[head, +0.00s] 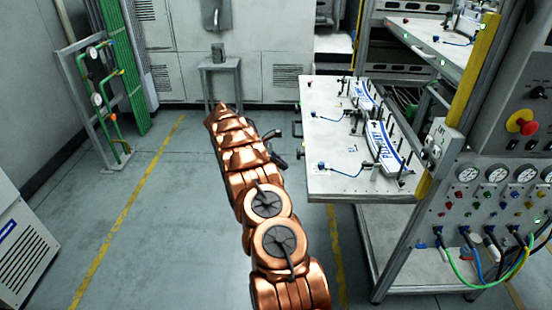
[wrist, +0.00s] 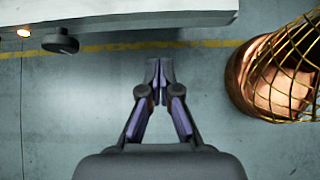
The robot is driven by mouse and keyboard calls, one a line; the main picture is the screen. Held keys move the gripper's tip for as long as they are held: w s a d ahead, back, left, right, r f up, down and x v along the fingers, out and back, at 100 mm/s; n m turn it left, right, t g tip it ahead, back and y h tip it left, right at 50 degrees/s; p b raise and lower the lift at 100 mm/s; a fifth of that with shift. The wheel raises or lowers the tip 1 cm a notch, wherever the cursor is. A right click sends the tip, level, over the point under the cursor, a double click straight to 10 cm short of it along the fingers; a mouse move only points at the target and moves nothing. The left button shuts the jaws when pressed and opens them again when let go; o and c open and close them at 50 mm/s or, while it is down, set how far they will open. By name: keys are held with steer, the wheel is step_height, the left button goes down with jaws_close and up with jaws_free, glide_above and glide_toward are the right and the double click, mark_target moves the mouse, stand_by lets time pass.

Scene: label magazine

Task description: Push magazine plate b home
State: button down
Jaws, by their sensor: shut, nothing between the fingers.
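A pale flat plate (head: 325,180) sticks out to the left of a metal rack, carrying curved white-and-blue labelled parts and black posts. I cannot read a letter b, so I cannot tell for sure that this is magazine plate b. A dark handle (head: 297,129) sits on its left edge. My gripper (head: 276,148) is beside that edge, in open air at the left. In the wrist view my gripper (wrist: 160,68) is shut and empty above the floor. The plate's edge (wrist: 150,16) runs along the top, apart from the fingertips, with a dark knob (wrist: 61,42) under it.
Another plate (head: 420,32) sits higher in the rack at the back right. A yellow rack post (head: 475,75) and a gauge panel (head: 495,195) with hoses stand at the right. A small stand (head: 220,70) is at the back.

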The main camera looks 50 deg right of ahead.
steer(key=s+d+f+p, duration=0.2)
steer(key=s+d+f, duration=0.1)
steer(key=s+d, duration=0.1)
steer(key=shift+s+d, duration=0.2)
steer(key=shift+s, duration=0.6)
